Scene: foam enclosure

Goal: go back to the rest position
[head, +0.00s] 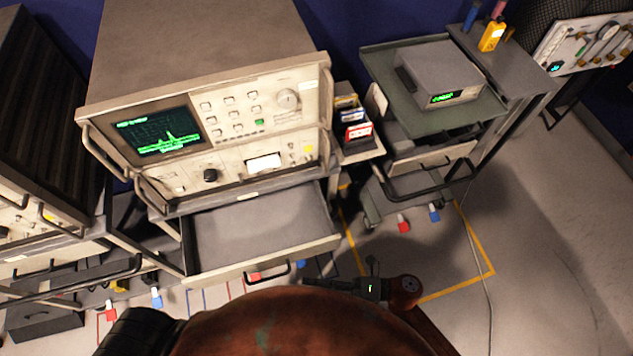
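My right gripper (338,286) is small and dark in the lower middle of the head view, just beyond the rusty rounded part of my own body. It points left, in front of the open drawer (262,228) of the big instrument rack and above the floor. The picture is too small to tell if its fingers are apart, and I see nothing clearly held in it. My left gripper is not in view; a black ribbed part at the lower left seems to be mine.
A beige analyser (210,120) with a green trace stands above the drawer. A cart (375,55) carries a grey meter (438,75). Red and blue pieces lie on the floor by yellow tape (480,240). A cable (485,270) runs down the right. Open floor (560,250) lies at the right.

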